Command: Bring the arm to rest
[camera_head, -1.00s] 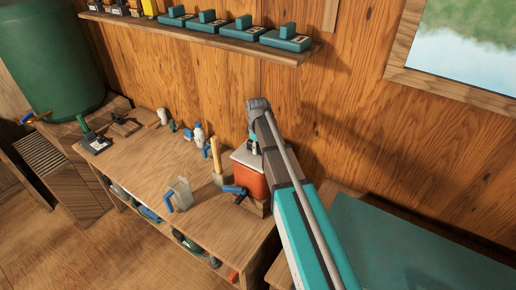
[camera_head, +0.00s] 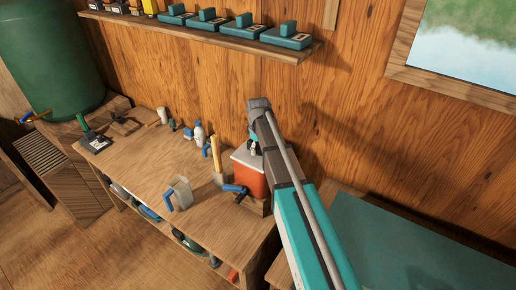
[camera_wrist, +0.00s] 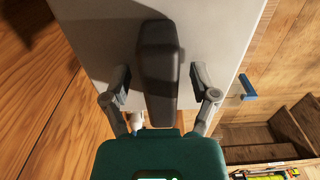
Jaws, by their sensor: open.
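My arm (camera_head: 305,225) reaches up from the lower right of the head view and bends down at the wrist above an orange cooler (camera_head: 249,181) with a pale lid. My gripper (camera_head: 253,147) points down at the lid, partly hidden by the arm. In the wrist view my gripper (camera_wrist: 160,78) has its two fingers apart, one on each side of a dark rounded bar (camera_wrist: 158,60) over the pale lid (camera_wrist: 215,30). I cannot tell whether the fingers touch the bar. Nothing is visibly gripped.
The wooden bench (camera_head: 150,180) holds a clear jug (camera_head: 180,193) with a blue handle, bottles and small tools. A shelf (camera_head: 220,41) with teal boxes hangs on the wall behind. A green barrel (camera_head: 50,60) stands left, a teal-topped surface (camera_head: 400,245) right.

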